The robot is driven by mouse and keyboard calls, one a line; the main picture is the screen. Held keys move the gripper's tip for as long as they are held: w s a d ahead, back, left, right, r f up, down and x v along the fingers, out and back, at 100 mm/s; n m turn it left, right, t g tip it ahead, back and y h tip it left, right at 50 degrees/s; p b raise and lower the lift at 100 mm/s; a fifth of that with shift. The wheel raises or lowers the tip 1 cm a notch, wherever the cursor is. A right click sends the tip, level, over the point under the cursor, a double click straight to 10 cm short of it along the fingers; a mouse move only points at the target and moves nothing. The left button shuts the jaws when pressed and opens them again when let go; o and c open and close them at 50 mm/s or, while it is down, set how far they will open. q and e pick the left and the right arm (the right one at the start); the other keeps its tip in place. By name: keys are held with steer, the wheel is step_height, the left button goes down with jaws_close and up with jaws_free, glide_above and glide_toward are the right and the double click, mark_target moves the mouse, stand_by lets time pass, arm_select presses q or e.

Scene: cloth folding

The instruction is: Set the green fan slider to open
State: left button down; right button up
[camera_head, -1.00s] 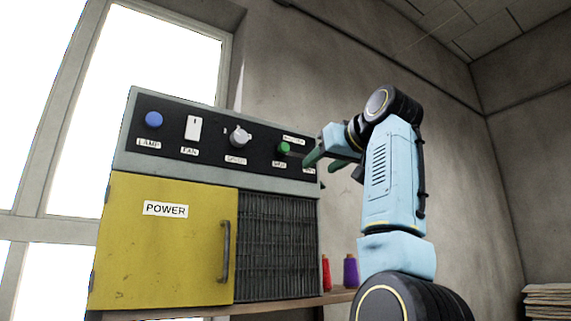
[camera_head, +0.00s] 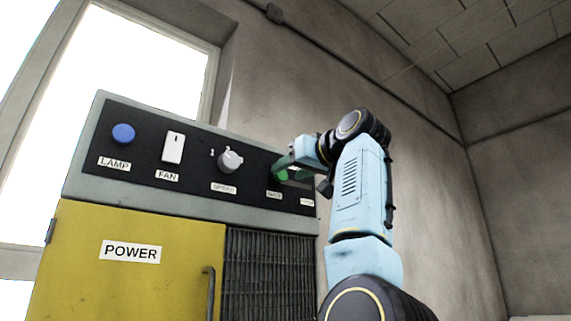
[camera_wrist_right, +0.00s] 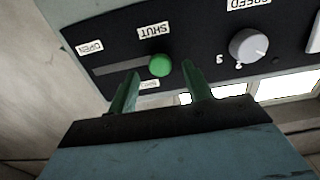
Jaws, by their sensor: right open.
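The green fan slider's round knob (camera_wrist_right: 160,65) sits in a dark slot (camera_wrist_right: 115,69) on the black panel, at the end by the SHUT label (camera_wrist_right: 153,31). The OPEN label (camera_wrist_right: 90,47) is at the slot's other end. My right gripper (camera_wrist_right: 161,70) is open, with one green finger on each side of the knob; I cannot tell whether either touches it. In the head view the right gripper (camera_head: 284,168) is at the panel's right part and partly covers the slider. My left gripper is not in view.
The panel also has a blue LAMP button (camera_head: 123,133), a white FAN switch (camera_head: 173,147) and a grey SPEED dial (camera_head: 230,161), which is close to one finger in the wrist view. Below is a yellow POWER door (camera_head: 130,285) with a handle (camera_head: 209,290) and a dark grille (camera_head: 268,275).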

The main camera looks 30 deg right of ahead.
mark_target(283, 175)
steer(key=shift+w+r+p, duration=0.1)
steer(key=shift+w+p, duration=0.3)
steer(key=shift+w, duration=0.6)
steer(key=shift+w+a, duration=0.1)
steer(key=shift+w, duration=0.4)
steer(key=shift+s, duration=0.2)
steer(key=shift+c, duration=0.4)
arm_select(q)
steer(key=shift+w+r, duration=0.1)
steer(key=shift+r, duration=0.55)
arm_select(e)
jaws_close()
